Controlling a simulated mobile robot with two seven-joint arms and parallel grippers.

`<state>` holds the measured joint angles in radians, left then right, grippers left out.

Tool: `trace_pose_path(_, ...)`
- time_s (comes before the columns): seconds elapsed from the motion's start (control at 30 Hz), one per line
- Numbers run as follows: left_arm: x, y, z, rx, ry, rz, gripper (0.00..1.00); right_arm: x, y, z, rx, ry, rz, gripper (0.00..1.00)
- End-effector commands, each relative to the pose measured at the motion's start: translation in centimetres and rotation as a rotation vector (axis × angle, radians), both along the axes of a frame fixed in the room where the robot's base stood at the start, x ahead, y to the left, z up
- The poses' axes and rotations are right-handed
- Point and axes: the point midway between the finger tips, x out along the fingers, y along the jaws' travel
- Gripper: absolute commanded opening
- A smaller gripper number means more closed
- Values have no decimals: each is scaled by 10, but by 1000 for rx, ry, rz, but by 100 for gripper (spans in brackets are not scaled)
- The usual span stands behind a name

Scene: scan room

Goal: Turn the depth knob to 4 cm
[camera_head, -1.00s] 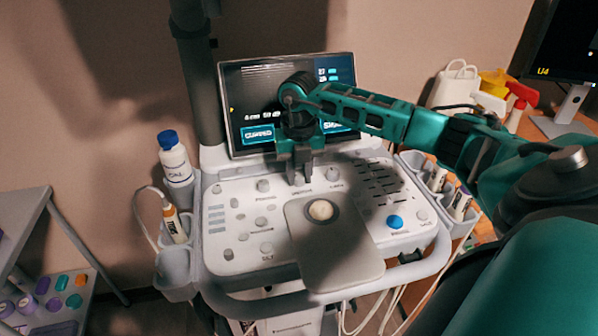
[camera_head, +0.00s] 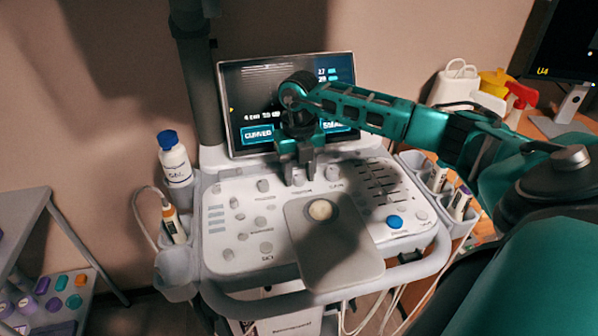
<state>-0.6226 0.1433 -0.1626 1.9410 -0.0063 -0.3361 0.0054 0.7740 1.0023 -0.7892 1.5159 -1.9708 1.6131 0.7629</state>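The ultrasound console (camera_head: 225,262) has a white panel with several grey knobs and a screen (camera_head: 242,82) behind it. Small text low on the screen seems to begin with "4 cm", but it is blurred. My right gripper (camera_head: 299,178) points down over the upper middle of the panel, its fingers apart. A grey knob (camera_head: 298,180) shows between the fingertips; I cannot tell whether they touch it. Its label is too blurred to read, so I cannot confirm that it is the depth knob. Another grey knob (camera_head: 332,173) stands to its right. My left gripper is not in view.
A trackball (camera_head: 320,210) and a blue button (camera_head: 394,221) sit nearer on the panel. A bottle with a blue cap (camera_head: 175,160) stands in the left holder. Probes (camera_head: 460,204) stand at the right. A grey cart (camera_head: 32,215) is at far left.

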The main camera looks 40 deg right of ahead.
Motion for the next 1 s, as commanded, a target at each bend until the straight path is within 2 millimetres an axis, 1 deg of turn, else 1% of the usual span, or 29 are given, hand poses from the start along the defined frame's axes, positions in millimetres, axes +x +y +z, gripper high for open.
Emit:
trace_pose_path(0.03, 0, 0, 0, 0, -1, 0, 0, 0, 0, 0, 0, 0, 0, 48)
trace_pose_path(0.1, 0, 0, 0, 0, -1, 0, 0, 0, 0, 0, 0, 1, 0, 53)
trace_pose_path(0.33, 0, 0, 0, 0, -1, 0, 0, 0, 0, 0, 0, 1, 0, 53)
trace_pose_path(0.43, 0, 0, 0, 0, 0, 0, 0, 1, 0, 8, 1, -2, 0, 53)
trace_pose_path(0.57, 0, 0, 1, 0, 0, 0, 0, 1, 0, 29, -1, -4, 1, 53)
trace_pose_path(0.8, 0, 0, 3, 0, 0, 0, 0, 1, 0, 84, 0, -4, -1, 53)
trace_pose_path(0.9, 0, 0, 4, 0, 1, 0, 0, 1, 0, 103, 0, -4, 0, 53)
trace_pose_path(1.0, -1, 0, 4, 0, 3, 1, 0, 0, 0, 116, 0, -2, 0, 53)
